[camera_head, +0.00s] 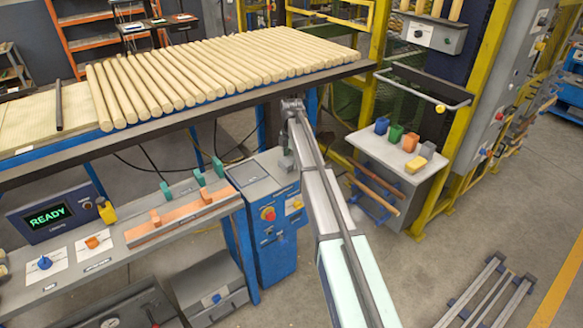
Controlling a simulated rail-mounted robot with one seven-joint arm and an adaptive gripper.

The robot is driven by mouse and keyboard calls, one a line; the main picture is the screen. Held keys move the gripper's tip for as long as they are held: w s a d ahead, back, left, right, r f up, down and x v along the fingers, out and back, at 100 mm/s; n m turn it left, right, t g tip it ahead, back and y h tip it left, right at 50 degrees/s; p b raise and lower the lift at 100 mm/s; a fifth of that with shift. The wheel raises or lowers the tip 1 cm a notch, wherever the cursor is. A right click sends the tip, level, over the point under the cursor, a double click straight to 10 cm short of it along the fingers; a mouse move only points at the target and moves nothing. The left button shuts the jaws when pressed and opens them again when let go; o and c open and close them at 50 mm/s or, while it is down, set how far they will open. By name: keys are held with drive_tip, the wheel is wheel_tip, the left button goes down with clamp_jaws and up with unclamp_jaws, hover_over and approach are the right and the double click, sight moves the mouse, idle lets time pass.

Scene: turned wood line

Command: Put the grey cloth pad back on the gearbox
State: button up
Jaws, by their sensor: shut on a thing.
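My arm reaches up from the bottom of the view, and its far end bends down behind my own link. My gripper (287,147) is small and partly hidden there, above the right end of the blue cabinet's top. It is shut on a small dark grey thing (286,162), which I cannot clearly make out as the grey cloth pad. I cannot tell whether this thing touches the surface below it. I cannot pick out the gearbox with certainty; my arm hides part of that area.
The blue cabinet (273,240) with a red button stands beside the bench (190,226). A rack of pale wooden rods (200,72) runs behind it. A side table (385,155) at right carries several coloured items and a grey block (427,150).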

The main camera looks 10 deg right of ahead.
sight(291, 175)
drive_tip(key=shift+f+p, duration=0.4)
drive_tip(key=shift+f, duration=1.85)
drive_tip(key=shift+f, duration=0.15)
drive_tip(key=o, duration=1.1)
wheel_tip(291, 175, up, 12)
drive_tip(key=b, duration=0.2)
drive_tip(key=shift+r+b, duration=0.2)
drive_tip(key=shift+b, duration=0.1)
